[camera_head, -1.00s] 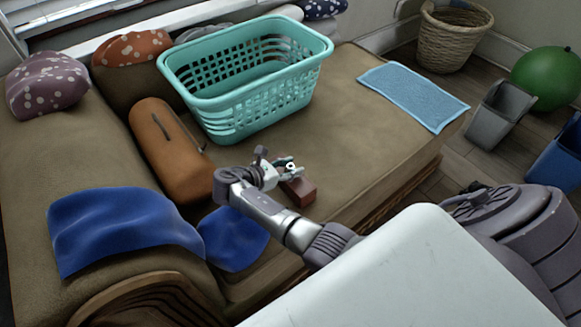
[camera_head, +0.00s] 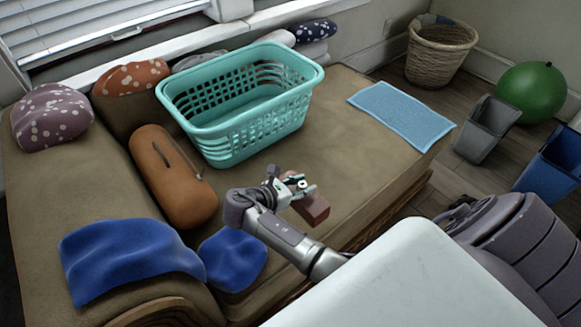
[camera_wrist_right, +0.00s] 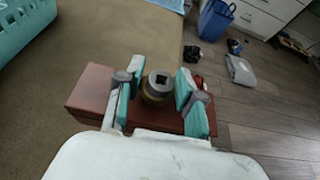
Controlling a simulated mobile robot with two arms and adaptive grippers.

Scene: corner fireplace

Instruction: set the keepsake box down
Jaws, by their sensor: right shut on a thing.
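The keepsake box is a small reddish-brown block (camera_head: 314,209); in the right wrist view the box (camera_wrist_right: 90,88) spans beneath the fingers and sticks out to the left. My right gripper (camera_head: 300,186) is shut on it, one teal-padded finger on each side of the middle in the right wrist view (camera_wrist_right: 160,95). In the head view the box is over the brown sofa seat (camera_head: 340,135), near its front edge. Whether it touches the seat I cannot tell. My left gripper is not in view.
A teal laundry basket (camera_head: 235,142) stands on the seat behind the gripper. A brown bolster bag (camera_head: 170,178) and blue cloths (camera_head: 130,255) lie to the left. A light blue towel (camera_head: 403,115) lies at the right. The seat between basket and towel is clear.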

